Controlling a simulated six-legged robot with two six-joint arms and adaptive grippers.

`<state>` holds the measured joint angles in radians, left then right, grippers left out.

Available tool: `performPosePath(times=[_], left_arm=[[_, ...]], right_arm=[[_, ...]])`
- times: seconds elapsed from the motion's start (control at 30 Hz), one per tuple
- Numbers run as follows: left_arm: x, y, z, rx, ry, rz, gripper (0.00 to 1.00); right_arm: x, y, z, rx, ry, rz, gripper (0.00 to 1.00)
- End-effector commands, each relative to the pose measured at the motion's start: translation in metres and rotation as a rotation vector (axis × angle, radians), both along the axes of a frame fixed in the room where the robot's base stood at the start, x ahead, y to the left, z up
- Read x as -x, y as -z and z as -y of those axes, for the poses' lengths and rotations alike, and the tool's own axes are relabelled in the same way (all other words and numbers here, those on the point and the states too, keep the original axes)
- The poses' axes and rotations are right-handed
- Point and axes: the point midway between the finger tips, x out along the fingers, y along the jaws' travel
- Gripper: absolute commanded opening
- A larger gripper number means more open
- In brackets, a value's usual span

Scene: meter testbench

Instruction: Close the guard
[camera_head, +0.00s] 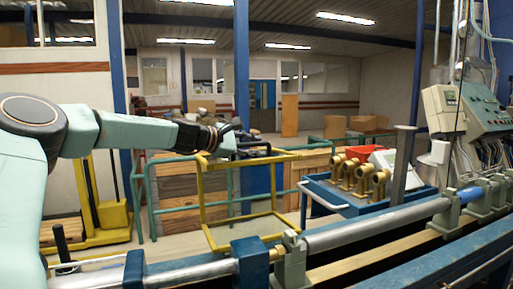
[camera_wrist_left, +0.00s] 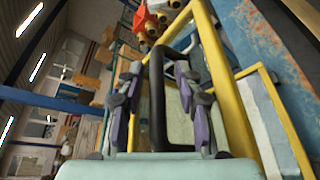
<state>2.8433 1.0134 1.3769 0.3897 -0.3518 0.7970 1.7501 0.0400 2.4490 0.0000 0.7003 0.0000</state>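A black loop handle (camera_wrist_left: 157,105) is on the guard. My left gripper (camera_head: 238,146) is at the top of the guard. In the left wrist view, my left gripper (camera_wrist_left: 161,78) has its fingers apart, with part of the handle between them. I cannot tell whether either finger touches the handle. My right gripper is not in view.
A long metal bar (camera_head: 375,225) runs across the front bench. A blue tray (camera_head: 325,196) with brass-coloured fittings (camera_head: 362,180) and a red bin (camera_head: 365,152) stands right of the guard. Green railings (camera_head: 150,205) are behind. Control boxes (camera_head: 445,112) stand at the right.

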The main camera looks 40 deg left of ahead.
Motion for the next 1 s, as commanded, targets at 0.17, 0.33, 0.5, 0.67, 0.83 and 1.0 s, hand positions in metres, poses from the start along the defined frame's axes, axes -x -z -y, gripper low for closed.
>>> performPosePath(times=[0.17, 0.33, 0.5, 0.67, 0.83, 1.0], left_arm=[[0.0017, -0.0001, -0.0007, 0.0, 0.0, 0.001, 0.36], [0.0018, -0.0001, -0.0007, 0.0, 0.0, 0.001, 0.21], [0.0012, 0.0002, -0.0004, 0.0, 0.0, 0.0, 0.07], [0.0005, 0.0004, 0.0001, 0.0, 0.001, 0.0, 0.0], [-0.0006, 0.0005, 0.0001, 0.001, 0.0, 0.0, 0.0], [-0.0006, 0.0005, 0.0, 0.0, 0.0, 0.0, 0.0]], right_arm=[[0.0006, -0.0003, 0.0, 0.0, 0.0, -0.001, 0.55], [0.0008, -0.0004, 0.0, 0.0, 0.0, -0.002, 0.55], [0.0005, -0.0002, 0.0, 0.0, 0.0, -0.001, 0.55], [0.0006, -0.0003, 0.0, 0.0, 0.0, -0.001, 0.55], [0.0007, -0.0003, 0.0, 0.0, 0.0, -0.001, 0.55], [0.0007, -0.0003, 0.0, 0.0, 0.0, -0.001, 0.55]])
